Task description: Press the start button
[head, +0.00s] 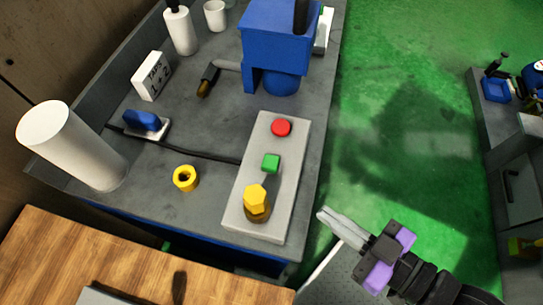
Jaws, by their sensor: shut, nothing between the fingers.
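A grey control box (252,208) lies near the right edge of the grey bench. I can read no label on the buttons, so the picture does not say which one is start. My gripper (321,214), with pale fingers and purple parts, is shut and empty. In the picture it is right of the box's near end, apart from the buttons. Nothing covers the buttons.
A yellow ring (185,178) and a dark cable lie left of the box. A blue machine part (280,45) stands behind it, and a white cylinder (66,146) stands far left. A wooden table (130,262) is in front. Green floor (420,120) is open on the right.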

